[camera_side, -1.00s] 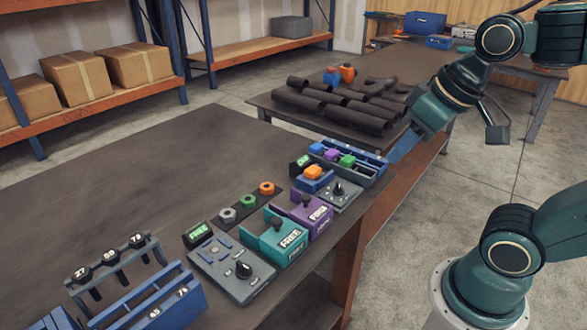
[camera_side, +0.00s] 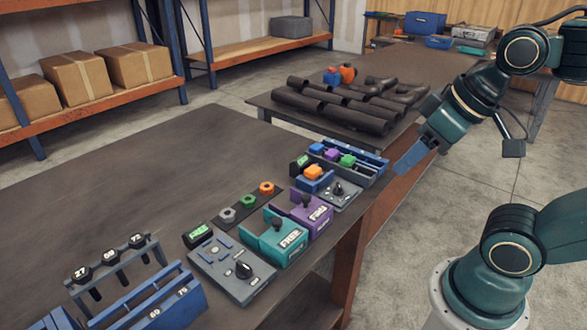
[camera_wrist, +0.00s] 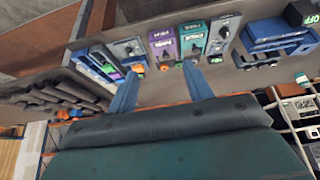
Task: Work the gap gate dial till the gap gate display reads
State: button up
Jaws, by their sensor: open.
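Two grey dial panels stand on the bench, and I cannot tell from their lettering which is the gap gate. The nearer panel (camera_side: 222,262) has a black dial (camera_side: 243,269) and a small black display (camera_side: 197,234) with green text, too small to read surely. The farther panel (camera_side: 347,199) has a black dial (camera_side: 338,188) and a dark display (camera_side: 300,161) with a green readout I cannot read. My gripper (camera_side: 401,170) is open and empty, at the bench's right end, apart from both dials. Its two blue fingers (camera_wrist: 163,92) show wide apart in the wrist view.
A teal box (camera_side: 284,240) and a purple box (camera_side: 311,215), each with a black knob, stand between the panels. A blue tray (camera_side: 372,160) of coloured blocks is near my gripper. A rack (camera_side: 115,255) stands front left. The bench's left side is clear.

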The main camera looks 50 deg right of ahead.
jog(key=w, duration=0.1)
jog(key=n+g, duration=0.6)
jog(key=n, duration=0.3)
send_over(339, 185)
notch_tip(339, 185, down, 9)
jog(key=shift+d, duration=0.1)
notch_tip(339, 185, down, 14)
jog(key=shift+r, duration=0.15)
jog(key=shift+c, duration=0.4)
jog(key=c, duration=0.9)
